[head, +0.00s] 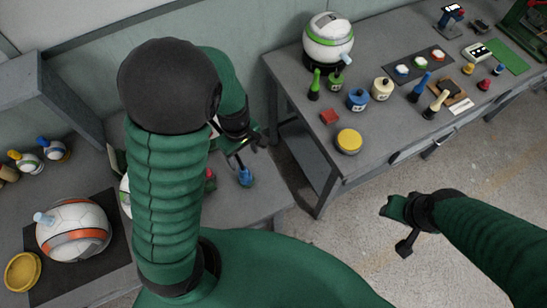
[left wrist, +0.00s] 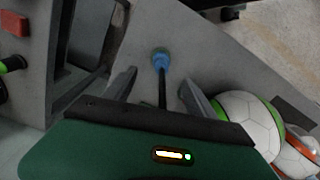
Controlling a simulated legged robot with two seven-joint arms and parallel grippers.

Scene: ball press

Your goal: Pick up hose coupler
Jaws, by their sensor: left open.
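A blue piece with a thin dark stem (head: 245,177), which looks like the hose coupler, is at the right part of the near left table in the head view. In the left wrist view the blue piece (left wrist: 161,60) is at the upper middle, its dark stem pointing back between my fingers. My left gripper (head: 252,146) is open just above and behind it; its fingers (left wrist: 158,78) are spread on both sides of the stem, with visible gaps. My right gripper (head: 400,228) is over the floor at right, far from it; its jaw state is unclear.
A white and green ball (left wrist: 248,125) is right of the left fingers; a white and orange ball (head: 75,229) sits on a dark mat. A yellow dish (head: 22,272) lies front left. The back table (head: 300,62) carries a ball, bottles and tools. A floor gap separates the tables.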

